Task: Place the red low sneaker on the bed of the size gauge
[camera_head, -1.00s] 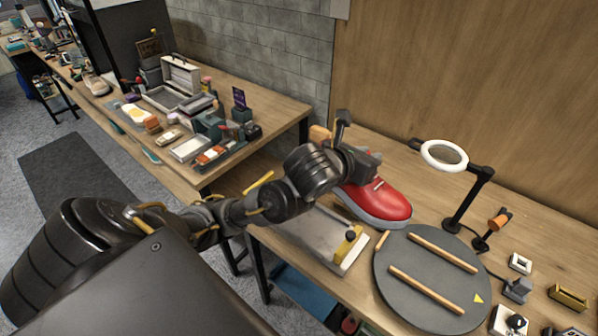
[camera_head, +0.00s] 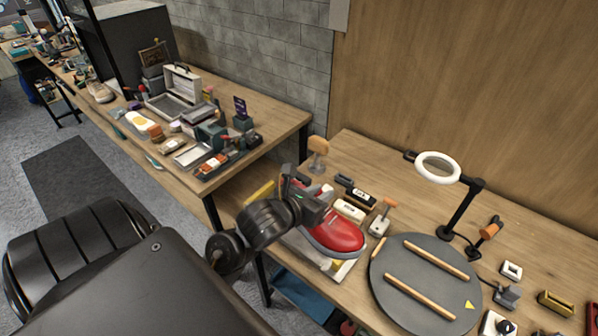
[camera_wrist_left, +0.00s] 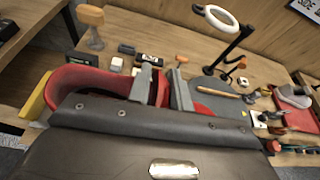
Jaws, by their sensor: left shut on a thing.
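The red low sneaker (camera_head: 338,236) has its toe toward the lower right in the head view. My left gripper (camera_head: 308,204) is shut on its upper; the sneaker's red collar (camera_wrist_left: 75,80) and both fingers also show in the left wrist view. The size gauge (camera_head: 345,268) is a pale bed with yellow ends, lying under the sneaker and mostly hidden by it and my arm. One yellow end also shows in the left wrist view (camera_wrist_left: 36,98). I cannot tell whether the sole touches the bed. My right gripper is out of view.
A round grey turntable (camera_head: 395,290) with wooden bars lies right of the sneaker. Behind the sneaker are a wooden-handled brush (camera_head: 318,150), a black-and-white labelled block (camera_head: 359,197) and an orange-handled tool (camera_head: 381,218). A ring lamp (camera_head: 438,167) stands at the back right.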

